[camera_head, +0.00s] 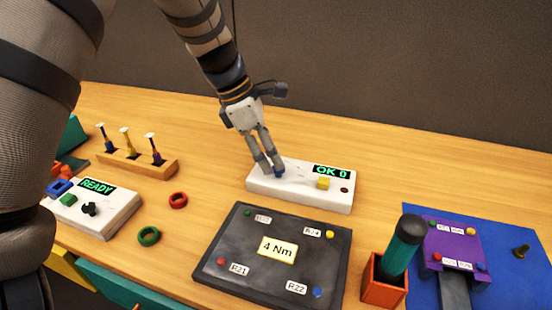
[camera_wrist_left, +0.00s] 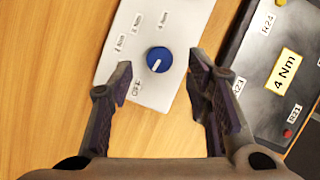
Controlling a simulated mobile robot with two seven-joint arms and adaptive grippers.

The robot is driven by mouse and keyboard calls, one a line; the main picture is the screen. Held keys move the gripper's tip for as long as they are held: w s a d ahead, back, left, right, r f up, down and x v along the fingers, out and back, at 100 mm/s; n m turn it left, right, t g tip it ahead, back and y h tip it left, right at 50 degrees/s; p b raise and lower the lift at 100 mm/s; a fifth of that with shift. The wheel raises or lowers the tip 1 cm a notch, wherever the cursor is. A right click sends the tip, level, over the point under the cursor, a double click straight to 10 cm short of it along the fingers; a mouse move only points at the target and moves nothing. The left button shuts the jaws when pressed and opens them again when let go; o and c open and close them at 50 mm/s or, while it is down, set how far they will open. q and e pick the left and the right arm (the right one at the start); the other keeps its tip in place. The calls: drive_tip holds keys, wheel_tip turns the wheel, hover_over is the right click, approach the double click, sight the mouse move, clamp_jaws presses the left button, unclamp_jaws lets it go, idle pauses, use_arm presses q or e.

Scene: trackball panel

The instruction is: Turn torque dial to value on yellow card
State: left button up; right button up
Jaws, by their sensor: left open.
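The torque dial is a blue knob (camera_wrist_left: 159,60) with a white pointer mark on a white box (camera_head: 330,198). The pointer faces the lower left in the left wrist view, toward the OFF label (camera_wrist_left: 137,90). Several small Nm labels ring the dial. In the head view the knob (camera_head: 279,171) is partly hidden by my left gripper (camera_head: 270,169). My left gripper also shows in the left wrist view (camera_wrist_left: 165,88), open, its fingers to either side below the knob, nothing between the tips. The yellow card (camera_head: 277,247) reads "4 Nm" on a dark panel (camera_head: 237,276).
The box has a green display (camera_head: 331,171) reading "OK 0" and a yellow button (camera_head: 323,183). Left are a READY box (camera_head: 112,214), red ring (camera_head: 178,200), green ring (camera_head: 149,236) and screwdriver rack (camera_head: 140,164). A green-handled tool (camera_head: 403,244) stands in an orange holder (camera_head: 384,291), right.

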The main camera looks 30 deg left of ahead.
use_arm(q)
drive_tip(key=shift+x, duration=1.3)
clamp_jaws()
